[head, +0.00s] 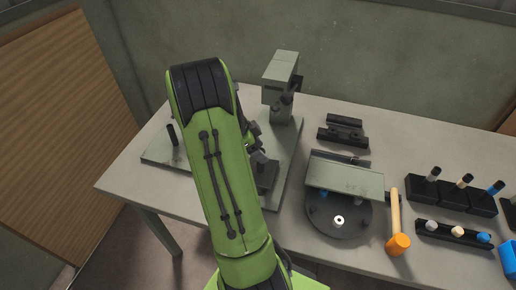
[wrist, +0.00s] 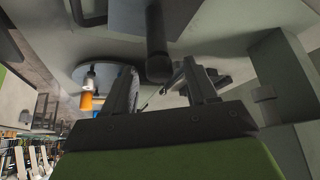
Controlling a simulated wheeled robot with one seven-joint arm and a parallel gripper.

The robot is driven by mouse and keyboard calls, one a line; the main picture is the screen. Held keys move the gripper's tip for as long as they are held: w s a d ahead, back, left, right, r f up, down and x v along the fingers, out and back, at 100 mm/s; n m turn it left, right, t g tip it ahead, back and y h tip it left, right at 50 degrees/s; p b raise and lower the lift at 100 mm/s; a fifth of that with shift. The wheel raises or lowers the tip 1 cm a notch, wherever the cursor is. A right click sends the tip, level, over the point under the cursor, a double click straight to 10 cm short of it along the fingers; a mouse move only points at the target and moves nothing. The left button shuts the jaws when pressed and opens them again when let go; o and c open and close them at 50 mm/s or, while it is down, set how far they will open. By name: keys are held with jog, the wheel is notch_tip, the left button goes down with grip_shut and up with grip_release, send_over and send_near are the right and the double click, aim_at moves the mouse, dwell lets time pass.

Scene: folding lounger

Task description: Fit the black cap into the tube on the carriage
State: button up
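My gripper (wrist: 160,76) is open, with a finger on each side in the wrist view. A black cylinder (wrist: 157,38) shows between the fingers, with clear space on both sides. I cannot tell whether it is the black cap or a post. In the head view, my green arm hides most of the gripper. A grey-green press (head: 281,78) stands on a flat base plate (head: 287,177), with a dark block (head: 266,176) beside my arm that may be the carriage. The tube on it cannot be made out. A black upright post (head: 172,134) stands at the plate's left.
A round dark turntable (head: 322,220) sits under a grey cover (head: 345,177). An orange mallet (head: 398,243) lies to its right. Black holders (head: 452,193) with several capped pieces and a strip (head: 455,236) with more caps fill the right. A black bracket (head: 343,132) lies behind.

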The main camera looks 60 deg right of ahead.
jog(key=p+v, duration=0.3)
jog(key=v, duration=1.2)
jog(key=shift+w+r, duration=0.15)
jog(key=shift+r, duration=0.15)
